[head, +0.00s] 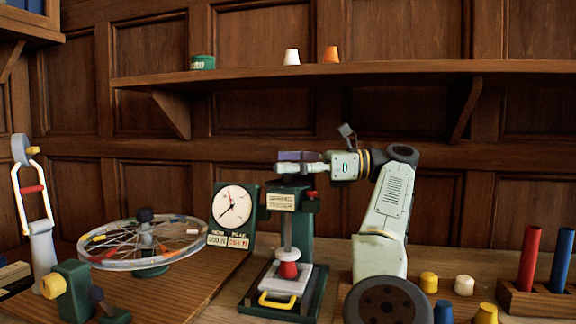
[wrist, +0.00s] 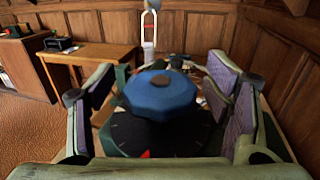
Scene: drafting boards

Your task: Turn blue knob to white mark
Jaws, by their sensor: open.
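The blue knob (wrist: 160,94) is a faceted round knob with a dark centre cap, in the middle of the wrist view. It sits above a dark dial plate (wrist: 135,136) with a red mark (wrist: 146,154) at its near edge. I cannot make out a white mark. My gripper (wrist: 168,90) is open, with one purple-padded finger on each side of the knob and gaps between. In the head view my gripper (head: 300,162) is at the top of the green press-like stand (head: 302,226); the knob is hidden there behind the fingers.
A gauge (head: 234,206) with a white dial stands left of the stand. A spoked wheel (head: 146,242) lies further left. Coloured pegs (head: 464,285) and a block with red and blue rods (head: 538,300) are at right. A shelf (head: 340,69) runs above.

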